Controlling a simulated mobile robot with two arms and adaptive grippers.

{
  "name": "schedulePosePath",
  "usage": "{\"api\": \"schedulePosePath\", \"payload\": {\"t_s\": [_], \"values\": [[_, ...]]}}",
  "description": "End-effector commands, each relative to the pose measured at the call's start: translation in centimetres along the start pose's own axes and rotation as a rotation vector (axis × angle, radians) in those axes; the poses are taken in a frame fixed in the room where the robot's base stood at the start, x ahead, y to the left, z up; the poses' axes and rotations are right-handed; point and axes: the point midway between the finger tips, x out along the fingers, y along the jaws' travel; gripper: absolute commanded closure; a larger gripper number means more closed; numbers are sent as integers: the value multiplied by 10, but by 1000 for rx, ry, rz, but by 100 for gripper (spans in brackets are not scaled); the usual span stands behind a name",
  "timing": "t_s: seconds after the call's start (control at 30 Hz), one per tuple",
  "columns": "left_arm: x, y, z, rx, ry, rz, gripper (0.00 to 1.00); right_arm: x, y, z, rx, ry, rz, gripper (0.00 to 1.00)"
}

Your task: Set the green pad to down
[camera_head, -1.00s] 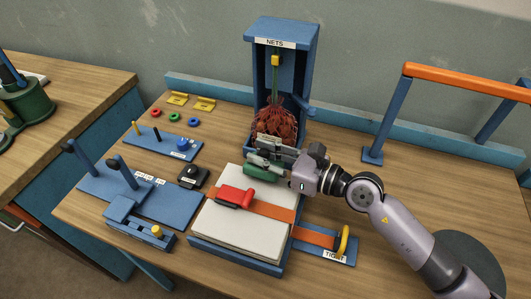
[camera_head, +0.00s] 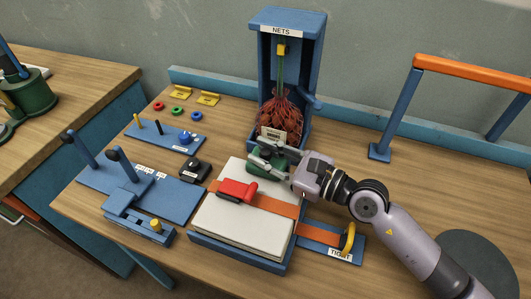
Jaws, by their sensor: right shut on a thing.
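The green pad (camera_head: 268,162) lies at the far end of the white stack, just in front of the blue NETS stand. My right gripper (camera_head: 270,155) reaches in from the right and is shut on the green pad; its fingers hide part of it. My left gripper is not in view.
The NETS stand (camera_head: 318,70) holds a red net sack (camera_head: 282,115) right behind my gripper. A red clamp (camera_head: 237,189) and orange strap cross the white stack (camera_head: 238,228). A yellow TIGHT handle (camera_head: 348,238) is at right. Blue lever panels (camera_head: 180,205) stand at left.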

Motion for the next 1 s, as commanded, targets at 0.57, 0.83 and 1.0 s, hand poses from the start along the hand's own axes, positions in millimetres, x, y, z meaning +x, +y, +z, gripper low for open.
{"api": "schedulePosePath", "payload": {"t_s": [0.57, 0.83, 1.0], "values": [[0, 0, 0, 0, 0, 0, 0, 0, 1, -1, 1, 3, 2, 57], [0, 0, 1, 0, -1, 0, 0, -16, 0, -2, 1, 5, 1, 57], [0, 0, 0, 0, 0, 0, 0, -50, 1, -3, 1, 9, 2, 57]]}}
